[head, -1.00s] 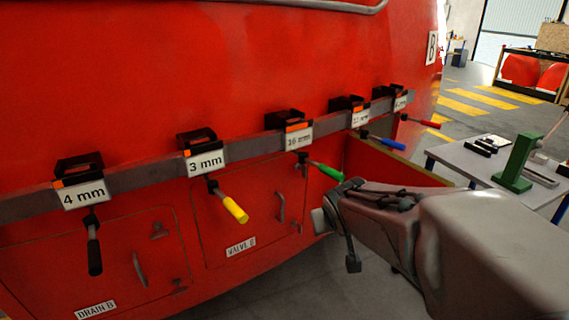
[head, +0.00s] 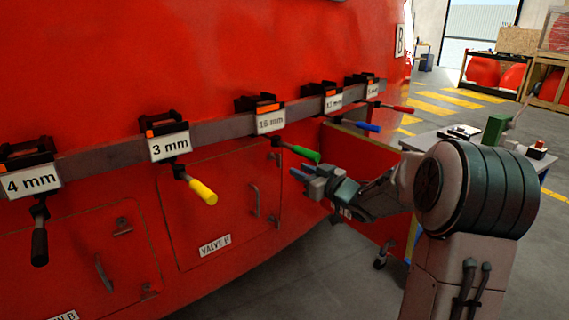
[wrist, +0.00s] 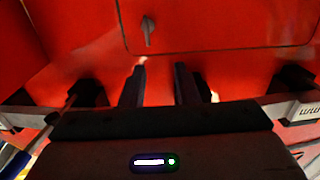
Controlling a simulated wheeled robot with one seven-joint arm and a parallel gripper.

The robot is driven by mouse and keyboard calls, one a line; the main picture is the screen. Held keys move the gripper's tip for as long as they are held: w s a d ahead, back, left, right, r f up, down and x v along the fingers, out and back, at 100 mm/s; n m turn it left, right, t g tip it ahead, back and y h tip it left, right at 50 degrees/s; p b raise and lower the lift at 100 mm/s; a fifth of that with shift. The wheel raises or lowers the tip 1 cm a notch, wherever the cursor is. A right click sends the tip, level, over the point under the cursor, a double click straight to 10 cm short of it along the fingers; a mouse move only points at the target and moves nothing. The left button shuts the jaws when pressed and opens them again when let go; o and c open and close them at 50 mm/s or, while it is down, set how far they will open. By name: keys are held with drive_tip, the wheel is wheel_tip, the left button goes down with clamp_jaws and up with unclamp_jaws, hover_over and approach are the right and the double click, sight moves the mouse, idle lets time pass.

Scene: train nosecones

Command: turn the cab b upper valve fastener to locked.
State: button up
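The red valve B hatch (head: 225,170) is outlined on the train's side, with a grey handle (head: 255,200) and a small latch (head: 273,221) near its right edge. Its upper fastener is not clear in the head view, where hanging tools cover part of the hatch top. In the wrist view, a grey fastener (wrist: 148,28) sits on a red panel inside a dark outline. I cannot tell which fastener this is. My gripper (head: 300,174) points at the train just right of the hatch. In the wrist view its two fingers (wrist: 160,66) are apart and empty, short of the fastener.
A grey rail (head: 212,130) carries labelled holders with hanging tools, including yellow (head: 202,191) and green (head: 302,154) handles close to the hatch and my gripper. A grey table (head: 425,143) stands at right. The floor (head: 310,275) below the hatch is clear.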

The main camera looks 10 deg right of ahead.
sight(279, 155)
drive_tip(key=x, duration=0.4)
drive_tip(key=d+x, duration=0.1)
drive_tip(key=x, duration=0.3)
drive_tip(key=w+x, duration=0.1)
drive_tip(key=x, duration=0.3)
drive_tip(key=shift+w+d, duration=0.2)
drive_tip(key=shift+w, duration=0.1)
clamp_jaws()
